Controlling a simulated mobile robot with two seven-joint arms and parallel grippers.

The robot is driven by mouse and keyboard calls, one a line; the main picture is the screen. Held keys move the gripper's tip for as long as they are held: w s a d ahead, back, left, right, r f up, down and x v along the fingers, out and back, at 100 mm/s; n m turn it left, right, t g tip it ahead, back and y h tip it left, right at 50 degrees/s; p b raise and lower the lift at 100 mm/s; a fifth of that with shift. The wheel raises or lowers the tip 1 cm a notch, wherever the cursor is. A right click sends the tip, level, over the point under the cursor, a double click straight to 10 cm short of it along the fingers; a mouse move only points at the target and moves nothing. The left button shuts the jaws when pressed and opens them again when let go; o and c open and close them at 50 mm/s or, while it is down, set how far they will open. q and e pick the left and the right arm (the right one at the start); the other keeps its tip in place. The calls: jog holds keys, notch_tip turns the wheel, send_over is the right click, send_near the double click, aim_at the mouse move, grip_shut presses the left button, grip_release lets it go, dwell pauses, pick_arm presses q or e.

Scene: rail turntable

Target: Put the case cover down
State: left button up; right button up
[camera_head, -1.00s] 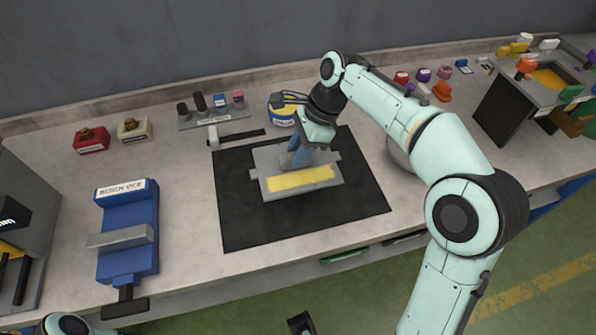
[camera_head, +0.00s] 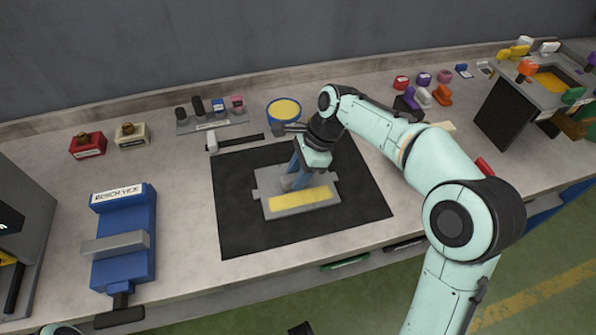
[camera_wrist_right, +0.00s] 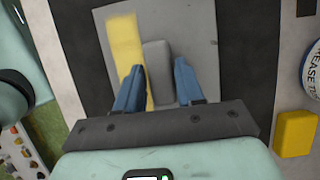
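The case cover (camera_head: 322,205) is a flat grey plate with small side tabs, a yellow strip and a raised grey grip block. It is over the black mat, roughly level; I cannot tell whether its underside touches the mat. My right gripper (camera_wrist_right: 160,82) points down at the cover, its blue fingers on either side of the grip block (camera_wrist_right: 158,72), closed on it. The cover also shows in the right wrist view (camera_wrist_right: 198,40). In the head view the fingers partly hide the block. My left gripper is not in view.
The black mat (camera_head: 243,232) has bare room around the cover. A blue bench vice (camera_head: 123,235) stands at left. A yellow-topped blue tin (camera_head: 284,110), a hammer-like tool (camera_head: 235,142) and a small tool rack (camera_head: 215,122) are behind the mat. An open-topped box (camera_head: 505,112) is at right.

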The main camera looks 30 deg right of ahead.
jog(key=shift+o, duration=0.9)
jog(key=shift+r, duration=0.3)
jog(key=p+v, duration=0.3)
jog(key=v, duration=0.8)
jog(key=shift+r, duration=0.3)
jog(key=shift+s+d, duration=0.15)
